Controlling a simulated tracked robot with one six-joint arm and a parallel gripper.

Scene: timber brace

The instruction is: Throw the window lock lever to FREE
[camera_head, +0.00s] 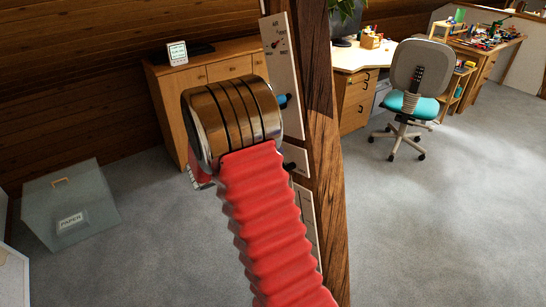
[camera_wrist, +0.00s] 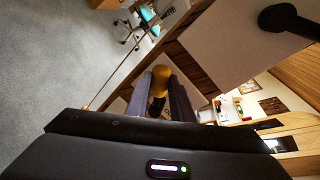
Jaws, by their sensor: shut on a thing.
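The window lock lever cannot be told for sure, as the plate lettering is too small to read. In the wrist view, my gripper (camera_wrist: 160,98) has its two dark fingers on either side of a yellow handle (camera_wrist: 160,78) with a dark lower part, and is shut on it. In the head view my fingers are hidden behind my metal wrist and red sleeve. A tall pale plate (camera_head: 281,50) with a dial-like marking is on the timber brace (camera_head: 325,130). A blue knob (camera_head: 284,101) sticks out at that plate's lower end, beside my wrist.
A smaller plate (camera_head: 298,158) with a dark knob (camera_head: 290,166) sits below on the brace. A wooden cabinet (camera_head: 215,68) stands behind, a grey box (camera_head: 70,205) lower left. A desk (camera_head: 360,58) and chair (camera_head: 408,85) stand right. The carpet (camera_head: 440,220) there is clear.

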